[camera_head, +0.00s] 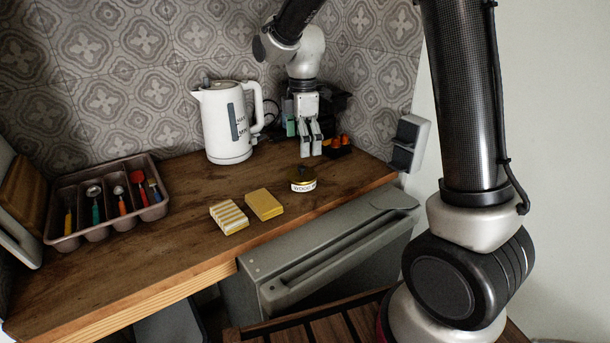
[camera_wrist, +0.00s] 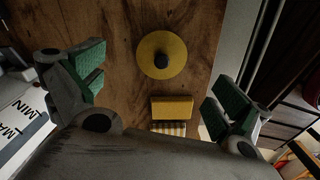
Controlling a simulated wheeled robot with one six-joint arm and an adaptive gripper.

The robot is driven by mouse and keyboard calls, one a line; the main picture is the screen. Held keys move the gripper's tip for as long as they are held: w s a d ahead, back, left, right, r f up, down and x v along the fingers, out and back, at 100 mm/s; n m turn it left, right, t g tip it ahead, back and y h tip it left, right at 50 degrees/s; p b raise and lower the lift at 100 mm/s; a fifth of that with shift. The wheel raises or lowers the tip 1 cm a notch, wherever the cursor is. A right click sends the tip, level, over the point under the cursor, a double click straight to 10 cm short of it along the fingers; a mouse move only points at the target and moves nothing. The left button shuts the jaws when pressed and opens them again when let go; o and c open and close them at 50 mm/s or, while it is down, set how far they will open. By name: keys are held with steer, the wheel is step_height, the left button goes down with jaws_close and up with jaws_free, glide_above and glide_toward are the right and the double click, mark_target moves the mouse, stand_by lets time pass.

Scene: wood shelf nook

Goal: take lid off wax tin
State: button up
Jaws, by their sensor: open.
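The wax tin (camera_head: 303,187), a small round tin with a white label, stands upright on the wooden counter near its front edge. Its round yellow lid (camera_head: 300,175) with a dark knob sits on top. In the wrist view the lid (camera_wrist: 150,66) shows from above, upper middle, with its black knob in the centre; it hides the tin's body. My gripper (camera_head: 311,151) is open and empty, pointing down, above and behind the tin in the head view. In the wrist view its green-padded fingers (camera_wrist: 160,88) are spread wide, one to each side, apart from the lid.
A yellow block (camera_head: 264,203) and a striped block (camera_head: 229,217) lie left of the tin. A white kettle (camera_head: 219,135) stands behind, a utensil tray (camera_head: 62,243) at far left. A dark holder with orange items (camera_head: 338,146) is close beside my gripper.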

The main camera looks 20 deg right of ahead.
mark_target(303, 167)
steer(key=f, duration=0.7)
steer(key=shift+s+f, duration=0.2)
steer(key=shift+f, duration=0.05)
steer(key=shift+s, duration=0.1)
steer(key=c, duration=1.4)
steer(key=shift+c, duration=0.2)
